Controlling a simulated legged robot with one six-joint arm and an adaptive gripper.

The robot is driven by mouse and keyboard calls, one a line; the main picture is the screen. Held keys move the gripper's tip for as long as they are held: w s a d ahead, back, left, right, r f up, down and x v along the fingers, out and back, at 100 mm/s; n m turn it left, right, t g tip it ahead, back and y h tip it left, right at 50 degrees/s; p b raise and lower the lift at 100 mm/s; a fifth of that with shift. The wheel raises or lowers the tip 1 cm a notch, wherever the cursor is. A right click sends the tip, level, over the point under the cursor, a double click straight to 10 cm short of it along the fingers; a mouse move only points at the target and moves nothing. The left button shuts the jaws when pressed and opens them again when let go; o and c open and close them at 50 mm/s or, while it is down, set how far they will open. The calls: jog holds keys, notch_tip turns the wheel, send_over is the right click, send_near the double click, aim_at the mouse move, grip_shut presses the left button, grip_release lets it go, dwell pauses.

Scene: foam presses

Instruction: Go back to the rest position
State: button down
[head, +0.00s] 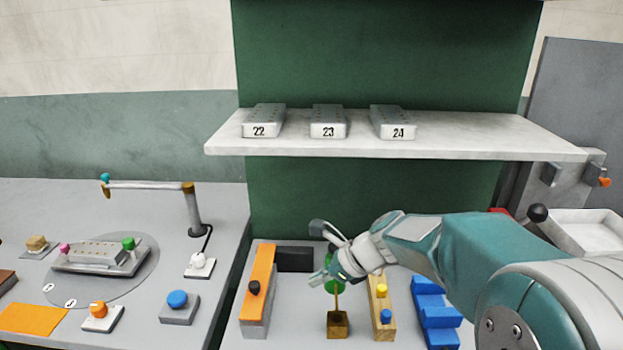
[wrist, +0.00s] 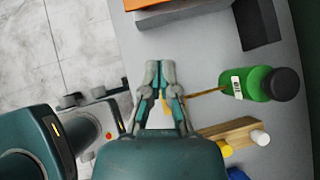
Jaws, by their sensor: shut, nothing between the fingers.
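My gripper (head: 322,272) is in front of the lower green panel, above the right-hand bench, with my arm reaching in from the right. In the wrist view my gripper (wrist: 160,66) has its two fingertips together, with nothing held between them. A green bottle (wrist: 258,84) with a black cap and a white label is to the right of the fingers in the wrist view. It is mostly hidden behind my gripper in the head view. A thin brown stick reaches from near the fingers to the bottle in the wrist view.
Below my gripper are an orange-topped block (head: 262,270), a brown box (head: 338,324), a wooden block (head: 383,313) with knobs, and blue steps (head: 436,316). A white shelf (head: 480,142) with numbered blocks is above. The left bench (head: 230,212) holds a fixture and buttons.

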jog(key=s+d+r+n+t+h, duration=0.1)
jog(key=s+d+r+n+h, duration=0.1)
jog(key=s+d+n+h, duration=0.2)
jog(key=s+d+r+n+t+h, duration=0.2)
jog(key=s+d+n, duration=0.8)
jog(key=s+n, duration=0.6)
jog(key=shift+s+d+r+n+h, duration=0.25)
jog(key=shift+s+r+h, duration=0.5)
jog(key=shift+s+h, duration=0.55)
jog(key=shift+s, duration=0.1)
